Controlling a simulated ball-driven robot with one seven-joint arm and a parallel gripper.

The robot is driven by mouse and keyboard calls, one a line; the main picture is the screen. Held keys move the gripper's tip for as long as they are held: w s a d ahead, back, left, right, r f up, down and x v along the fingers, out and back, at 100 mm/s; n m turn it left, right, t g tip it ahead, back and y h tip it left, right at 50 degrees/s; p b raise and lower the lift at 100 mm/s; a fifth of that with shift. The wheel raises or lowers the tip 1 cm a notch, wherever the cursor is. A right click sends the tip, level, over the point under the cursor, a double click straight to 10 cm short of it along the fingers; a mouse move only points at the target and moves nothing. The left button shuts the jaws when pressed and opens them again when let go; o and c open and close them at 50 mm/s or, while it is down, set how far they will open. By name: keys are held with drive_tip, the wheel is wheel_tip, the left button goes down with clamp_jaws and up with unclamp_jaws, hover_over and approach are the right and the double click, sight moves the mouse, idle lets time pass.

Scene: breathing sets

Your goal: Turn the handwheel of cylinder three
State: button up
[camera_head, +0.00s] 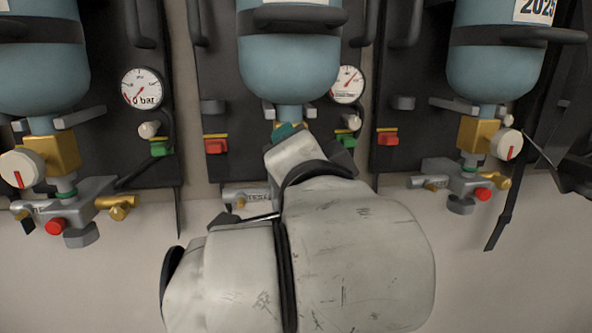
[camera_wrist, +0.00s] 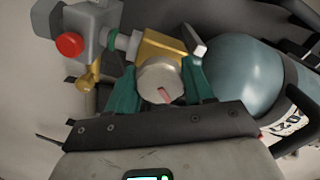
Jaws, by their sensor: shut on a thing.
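In the head view the middle blue-grey cylinder (camera_head: 290,68) hangs valve-down on a dark back plate. My gripper (camera_head: 287,131) is at its valve, and my arm hides most of that valve and its handwheel. In the wrist view the green fingers of my gripper (camera_wrist: 160,84) stand on either side of a round, pale handwheel (camera_wrist: 154,76) with a red mark, and are shut on it. The wheel sits on a brass valve block (camera_wrist: 160,46) next to the cylinder (camera_wrist: 238,76). I see no number three on this cylinder.
The left cylinder (camera_head: 40,62) and right cylinder (camera_head: 496,68) have similar pale handwheels, at left (camera_head: 22,168) and right (camera_head: 507,144). A gauge (camera_head: 142,88) reading 0 bar is left of the middle cylinder; another (camera_head: 347,84) is at its right. Dark straps hang at right.

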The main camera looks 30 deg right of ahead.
drive_tip(key=m+b, duration=0.2)
drive_tip(key=m, duration=0.1)
drive_tip(key=m+b, duration=0.2)
drive_tip(key=m, duration=0.1)
drive_tip(key=shift+d+f+m+b, duration=0.15)
drive_tip(key=shift+m+b, duration=0.15)
drive_tip(key=shift+m, duration=0.1)
drive_tip(key=m+b, duration=0.4)
drive_tip(key=m, duration=0.2)
drive_tip(key=shift+f, duration=0.1)
drive_tip(key=m+b, duration=0.2)
drive_tip(key=m, duration=0.4)
drive_tip(key=shift+m, duration=0.3)
drive_tip(key=m, duration=0.6)
drive_tip(key=shift+f, duration=0.1)
drive_tip(key=o, duration=1)
drive_tip(key=shift+p, duration=0.3)
drive_tip(key=shift+o, duration=0.2)
drive_tip(key=shift+r, duration=0.2)
